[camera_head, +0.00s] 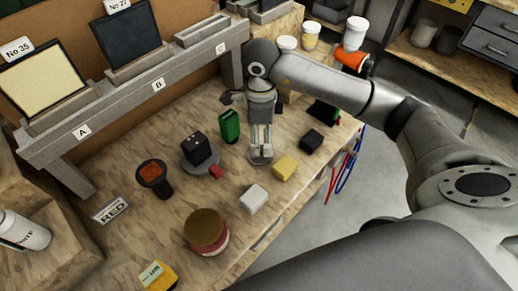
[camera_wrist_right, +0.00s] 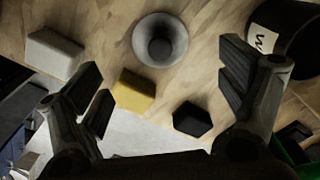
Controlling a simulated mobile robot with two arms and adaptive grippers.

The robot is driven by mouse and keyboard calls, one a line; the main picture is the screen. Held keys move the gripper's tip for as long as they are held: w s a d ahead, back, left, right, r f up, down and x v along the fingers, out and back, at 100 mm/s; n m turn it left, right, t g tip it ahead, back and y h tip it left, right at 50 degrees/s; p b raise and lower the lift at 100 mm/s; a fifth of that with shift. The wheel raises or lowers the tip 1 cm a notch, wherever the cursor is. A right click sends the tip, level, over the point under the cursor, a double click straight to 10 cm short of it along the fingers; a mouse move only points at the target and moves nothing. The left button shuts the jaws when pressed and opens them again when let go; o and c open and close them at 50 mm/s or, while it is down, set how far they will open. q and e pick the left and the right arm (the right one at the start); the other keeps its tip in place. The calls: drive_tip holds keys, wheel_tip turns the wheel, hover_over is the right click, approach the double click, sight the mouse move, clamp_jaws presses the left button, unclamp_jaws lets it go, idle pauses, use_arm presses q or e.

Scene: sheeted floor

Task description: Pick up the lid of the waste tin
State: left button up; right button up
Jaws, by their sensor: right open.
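A pale round lid with a dark knob (camera_wrist_right: 160,46) lies flat on the wooden bench in the right wrist view. A dark tin with a white label (camera_wrist_right: 290,32), only partly showing a "W", is at the right edge of that view, apart from the lid. My right gripper (camera_head: 256,105) points down over the bench; its two fingers stand wide apart in the wrist view (camera_wrist_right: 162,82), with nothing between them. My left gripper is not in view.
A white block (camera_head: 253,199), a yellow block (camera_head: 285,167) and a black block (camera_head: 311,140) lie near the lid. A green container (camera_head: 229,126) stands to the left. A round tin with a brown top (camera_head: 206,228) is near the bench edge. A raised shelf (camera_head: 120,108) runs behind.

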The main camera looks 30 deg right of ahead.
sight(261, 150)
drive_tip(key=shift+f, duration=0.75)
wheel_tip(261, 150, down, 4)
drive_tip(key=shift+p, duration=1)
drive_tip(key=shift+f, duration=0.55)
drive_tip(key=c, duration=0.4)
drive_tip(key=shift+s, duration=0.15)
drive_tip(key=c, duration=1.1)
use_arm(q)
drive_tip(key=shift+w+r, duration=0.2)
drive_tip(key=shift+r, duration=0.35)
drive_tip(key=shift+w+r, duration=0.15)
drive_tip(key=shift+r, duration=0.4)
use_arm(e)
drive_tip(key=shift+c, duration=0.7)
